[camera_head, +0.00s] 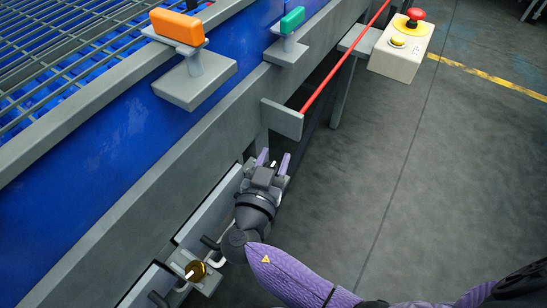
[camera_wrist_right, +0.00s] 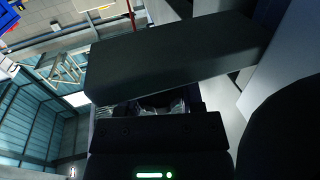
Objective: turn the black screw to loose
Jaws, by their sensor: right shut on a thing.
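My right gripper (camera_head: 274,160) is beside the grey frame of the machine in the head view, with its purple fingertips pointing away from me. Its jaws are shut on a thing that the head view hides. In the right wrist view, a long dark block (camera_wrist_right: 180,52) lies across the picture in front of the gripper body. It appears to be the black screw's handle, but its outline is too dark to be sure. The screw's thread does not show. My left gripper is not in view.
An orange block (camera_head: 177,27) and a green block (camera_head: 292,19) stand on the machine. A box with a red button (camera_head: 399,51) is at upper right. The floor (camera_head: 450,170) is clear.

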